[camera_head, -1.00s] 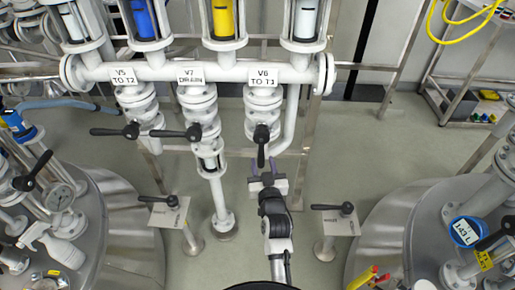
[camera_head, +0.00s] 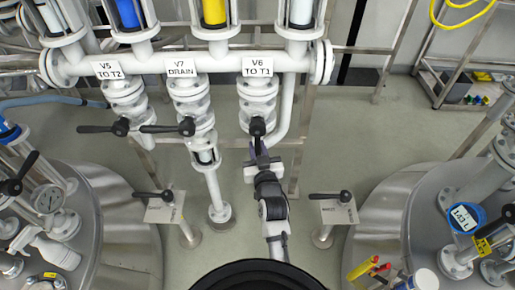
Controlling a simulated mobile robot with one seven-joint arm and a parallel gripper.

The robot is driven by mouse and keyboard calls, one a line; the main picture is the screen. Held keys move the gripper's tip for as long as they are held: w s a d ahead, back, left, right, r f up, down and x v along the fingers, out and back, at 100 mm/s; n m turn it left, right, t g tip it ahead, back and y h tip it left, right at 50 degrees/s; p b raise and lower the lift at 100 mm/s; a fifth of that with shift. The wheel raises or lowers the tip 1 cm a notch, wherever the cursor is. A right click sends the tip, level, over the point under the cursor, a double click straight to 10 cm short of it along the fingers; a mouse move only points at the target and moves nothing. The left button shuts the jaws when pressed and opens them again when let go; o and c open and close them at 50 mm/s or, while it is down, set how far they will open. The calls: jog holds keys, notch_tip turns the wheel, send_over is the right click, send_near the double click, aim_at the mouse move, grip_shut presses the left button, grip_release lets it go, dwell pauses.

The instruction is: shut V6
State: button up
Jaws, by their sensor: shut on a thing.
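Valve V6 (camera_head: 258,97) hangs below the white pipe, under its label "V6 TO T1" (camera_head: 260,67). Its black lever handle (camera_head: 257,130) points toward me, down in the picture, in line with the pipe stub. My gripper (camera_head: 258,153) is at the lever's near end and is shut on it. The gripper hides the tip of the lever. My arm reaches up to it from the bottom middle.
Valves V5 (camera_head: 126,103) and V7 (camera_head: 190,101) stand left of V6, their levers pointing left. Two small lever stands (camera_head: 166,207) (camera_head: 339,208) flank my arm. Steel tanks (camera_head: 115,225) (camera_head: 385,230) stand left and right. Open floor lies right of V6.

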grip_shut()
